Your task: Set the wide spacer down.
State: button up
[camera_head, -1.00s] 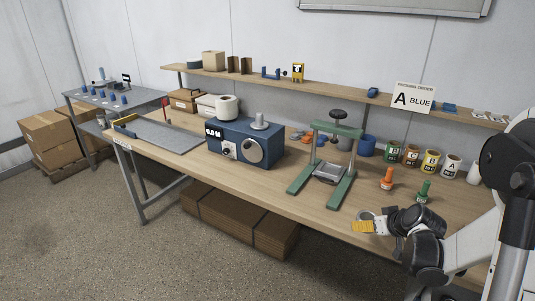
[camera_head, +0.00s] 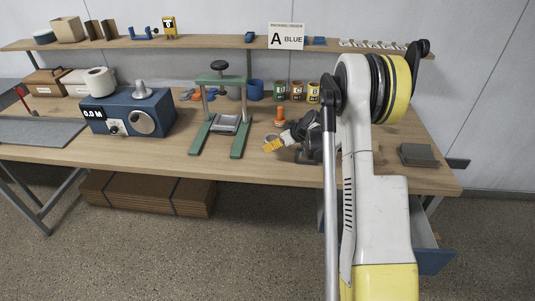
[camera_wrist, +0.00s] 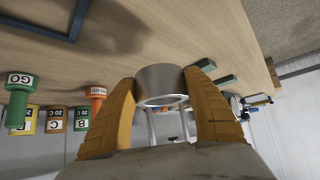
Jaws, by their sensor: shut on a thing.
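The wide spacer, a short silver metal ring (camera_wrist: 160,80), sits between the two yellow fingers of my gripper (camera_wrist: 162,95) in the wrist view. The fingers are shut on its sides and its open bore shows. In the head view my gripper (camera_head: 272,145) is over the table's front part, right of the green press and in front of the orange-handled gauge (camera_head: 279,115).
The green press (camera_head: 221,117) stands left of my gripper, with a blue machine (camera_head: 128,112) farther left. Labelled cans (camera_head: 297,91) line the back. A green gauge (camera_wrist: 18,100) and a blue frame (camera_wrist: 50,25) show in the wrist view. A grey block (camera_head: 418,155) lies far right.

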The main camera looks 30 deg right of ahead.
aim_at(270, 156)
jog(key=x, duration=0.2)
jog(key=shift+w+a+f, duration=0.15)
jog(key=shift+w+a, duration=0.1)
jog(key=shift+w, duration=0.1)
jog(key=shift+f+b, duration=0.85)
jog(key=shift+f, duration=0.95)
jog(key=shift+f, duration=0.1)
jog(key=shift+f, duration=0.15)
jog(key=o, duration=1.2)
jog(key=shift+r, duration=0.2)
